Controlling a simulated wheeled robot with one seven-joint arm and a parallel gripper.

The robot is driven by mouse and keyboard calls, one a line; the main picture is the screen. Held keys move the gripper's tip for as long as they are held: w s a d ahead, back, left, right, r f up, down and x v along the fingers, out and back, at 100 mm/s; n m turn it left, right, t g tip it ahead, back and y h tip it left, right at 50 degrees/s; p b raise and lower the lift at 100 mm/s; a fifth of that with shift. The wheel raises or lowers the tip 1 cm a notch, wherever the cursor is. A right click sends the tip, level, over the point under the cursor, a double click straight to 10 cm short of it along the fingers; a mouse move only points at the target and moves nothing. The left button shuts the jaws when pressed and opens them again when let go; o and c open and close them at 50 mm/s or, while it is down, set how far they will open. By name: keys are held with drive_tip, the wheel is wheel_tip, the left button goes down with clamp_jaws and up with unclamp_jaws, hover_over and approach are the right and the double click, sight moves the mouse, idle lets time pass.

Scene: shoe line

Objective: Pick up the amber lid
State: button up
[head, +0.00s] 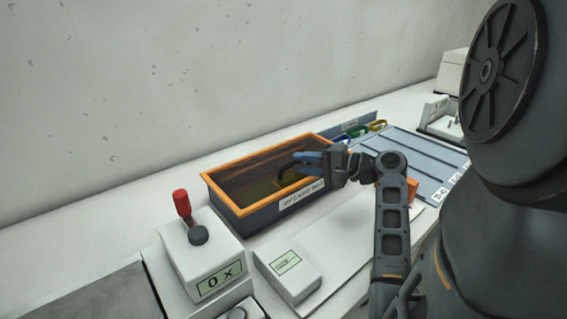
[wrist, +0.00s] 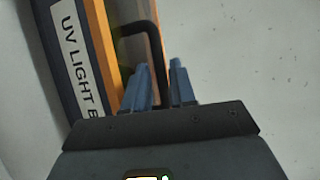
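The amber lid (head: 246,186) is a see-through brown-amber panel within the orange rim of the UV light box (head: 240,220). It has a black handle (head: 285,169), which also shows in the wrist view (wrist: 153,42). My gripper (head: 302,163) is over the right part of the box, at the handle. In the wrist view its two blue fingers (wrist: 160,75) stand a little apart, with one leg of the handle running down between them. I cannot tell whether they press on it. The handle's far end is partly hidden by the fingers.
A white control box (head: 200,252) with a red-topped lever stands left of the light box. A small white labelled box (head: 288,275) lies in front. A blue-grey ribbed tray (head: 415,160) and coloured rings (head: 356,132) are at right. The wall rises behind.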

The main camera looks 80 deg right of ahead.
drive_tip(key=shift+w+d+f, duration=0.1)
drive_tip(key=shift+w, duration=0.35)
clamp_jaws()
idle(1.1)
